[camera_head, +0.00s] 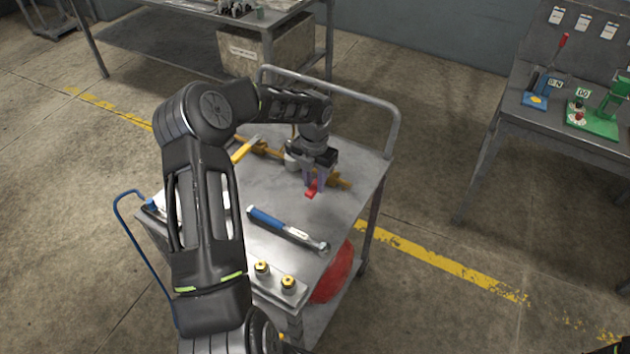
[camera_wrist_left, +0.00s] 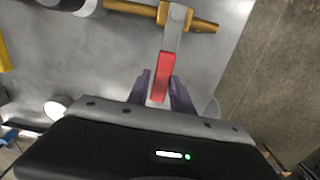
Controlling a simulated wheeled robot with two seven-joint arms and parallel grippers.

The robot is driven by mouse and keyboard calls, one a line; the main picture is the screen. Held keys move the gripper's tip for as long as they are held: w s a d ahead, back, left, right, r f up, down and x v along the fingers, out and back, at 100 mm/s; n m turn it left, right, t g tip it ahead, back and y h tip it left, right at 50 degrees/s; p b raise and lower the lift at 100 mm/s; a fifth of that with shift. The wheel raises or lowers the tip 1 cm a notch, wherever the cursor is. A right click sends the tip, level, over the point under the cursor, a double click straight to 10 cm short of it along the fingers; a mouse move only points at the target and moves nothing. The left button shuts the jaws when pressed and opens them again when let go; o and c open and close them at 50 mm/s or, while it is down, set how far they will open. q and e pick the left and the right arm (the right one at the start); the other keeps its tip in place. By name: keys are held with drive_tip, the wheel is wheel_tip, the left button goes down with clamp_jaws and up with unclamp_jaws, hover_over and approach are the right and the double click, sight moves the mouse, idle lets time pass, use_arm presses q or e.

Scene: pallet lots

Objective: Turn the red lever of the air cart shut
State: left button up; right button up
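The air cart (camera_head: 345,170) is a grey metal trolley with a tube handle. A brass pipe (camera_head: 335,181) runs across its top. The red lever (camera_head: 311,190) sits on the pipe's valve; in the left wrist view its red grip (camera_wrist_left: 162,77) points toward my gripper, with a grey stem (camera_wrist_left: 176,25) crossing the brass pipe. My left gripper (camera_head: 316,182) reaches down over the lever. Its two purple-grey fingers (camera_wrist_left: 160,82) stand one on each side of the red grip, with a narrow gap at the left finger.
On the cart top lie a blue-handled torque wrench (camera_head: 280,227) and a block with two yellow-capped fittings (camera_head: 276,281). A red rounded object (camera_head: 333,275) is on the lower shelf. A bench (camera_head: 555,125) stands at right; open floor lies between.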

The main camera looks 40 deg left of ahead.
sight(315, 185)
use_arm(q)
drive_tip(key=o, duration=0.3)
drive_tip(key=shift+r, duration=0.1)
wheel_tip(315, 185, up, 8)
drive_tip(key=shift+f+b, duration=0.2)
drive_tip(key=shift+b, duration=0.2)
idle(0.6)
